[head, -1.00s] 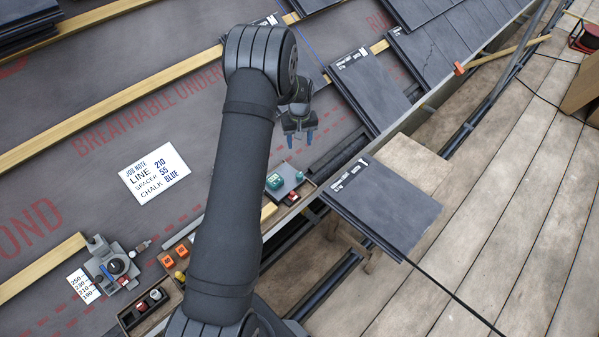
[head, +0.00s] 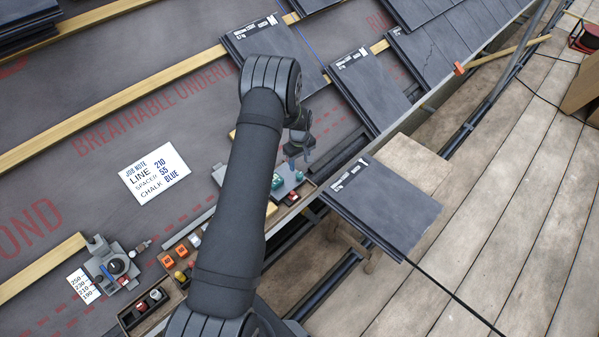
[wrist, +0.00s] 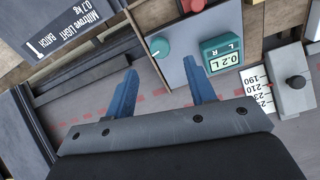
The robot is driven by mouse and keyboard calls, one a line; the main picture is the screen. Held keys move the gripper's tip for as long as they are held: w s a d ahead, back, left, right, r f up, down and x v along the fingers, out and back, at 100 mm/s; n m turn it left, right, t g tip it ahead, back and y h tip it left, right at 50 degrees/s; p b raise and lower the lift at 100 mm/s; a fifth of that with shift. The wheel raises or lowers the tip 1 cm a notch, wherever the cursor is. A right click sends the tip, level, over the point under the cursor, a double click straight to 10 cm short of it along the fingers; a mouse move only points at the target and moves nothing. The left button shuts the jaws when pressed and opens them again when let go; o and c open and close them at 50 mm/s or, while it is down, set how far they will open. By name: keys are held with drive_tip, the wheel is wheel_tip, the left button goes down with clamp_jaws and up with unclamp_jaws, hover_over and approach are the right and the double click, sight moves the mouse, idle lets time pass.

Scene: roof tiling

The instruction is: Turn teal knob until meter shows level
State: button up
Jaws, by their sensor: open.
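The teal knob (wrist: 159,46) is round and sits on a grey panel in the wrist view. The teal meter (wrist: 222,52) is beside it on the right, and its display appears to read "0.2 L". In the head view the meter (head: 277,181) is partly hidden by my arm. My gripper (wrist: 163,82) is open and empty, its two blue fingers apart. In the wrist view the knob lies beyond and between the fingertips, with no contact visible. In the head view my gripper (head: 299,161) is above the panel.
A red knob (wrist: 192,5) is at the panel's top edge. A numbered scale (wrist: 257,89) and a grey block with a black knob (wrist: 295,82) are to the right. A dark slate (wrist: 65,30) is at upper left. A job note (head: 155,174) lies on the roof.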

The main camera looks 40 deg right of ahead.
sight(299, 174)
wheel_tip(299, 174, down, 6)
drive_tip(key=shift+f, duration=0.25)
drive_tip(key=c, duration=1)
drive_tip(key=shift+o, duration=0.2)
drive_tip(key=shift+m, duration=1.4)
drive_tip(key=o, duration=1)
drive_tip(key=shift+c, duration=0.2)
wheel_tip(299, 174, up, 17)
drive_tip(key=shift+r, duration=0.2)
